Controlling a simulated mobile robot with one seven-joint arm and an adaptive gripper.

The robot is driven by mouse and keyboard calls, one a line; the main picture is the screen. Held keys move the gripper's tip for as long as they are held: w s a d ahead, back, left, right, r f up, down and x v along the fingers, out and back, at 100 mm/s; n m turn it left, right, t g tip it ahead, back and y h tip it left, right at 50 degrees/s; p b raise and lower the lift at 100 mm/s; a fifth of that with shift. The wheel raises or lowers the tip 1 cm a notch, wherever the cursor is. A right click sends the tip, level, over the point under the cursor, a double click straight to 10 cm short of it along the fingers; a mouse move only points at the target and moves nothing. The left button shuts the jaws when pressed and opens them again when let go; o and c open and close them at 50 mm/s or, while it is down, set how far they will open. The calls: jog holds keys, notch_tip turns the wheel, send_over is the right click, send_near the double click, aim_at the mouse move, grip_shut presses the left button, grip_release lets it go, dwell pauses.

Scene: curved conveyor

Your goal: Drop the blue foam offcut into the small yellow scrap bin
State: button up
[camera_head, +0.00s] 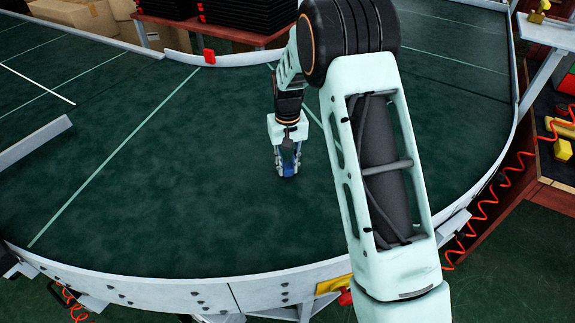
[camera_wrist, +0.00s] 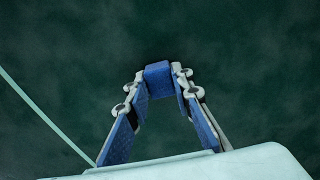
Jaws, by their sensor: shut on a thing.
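My gripper (camera_head: 288,168) is over the dark green conveyor belt, pointing down, near the middle of the head view. In the wrist view its two blue-padded fingers (camera_wrist: 163,82) close on the blue foam offcut (camera_wrist: 158,70), a small blue block between the fingertips. In the head view the offcut is hard to tell apart from the blue finger pads. I cannot tell whether it touches the belt. I cannot make out the small yellow scrap bin with certainty in either view.
The curved green belt (camera_head: 130,190) is largely clear, with a pale rim (camera_head: 170,290) along its front. Black trays (camera_head: 245,14) stand on a red table at the back. Yellow pieces (camera_head: 562,150) lie on a side bench at right, near a coiled red hose (camera_head: 487,205).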

jog(key=o, duration=0.7)
jog(key=shift+f, duration=0.1)
jog(key=shift+o, duration=0.2)
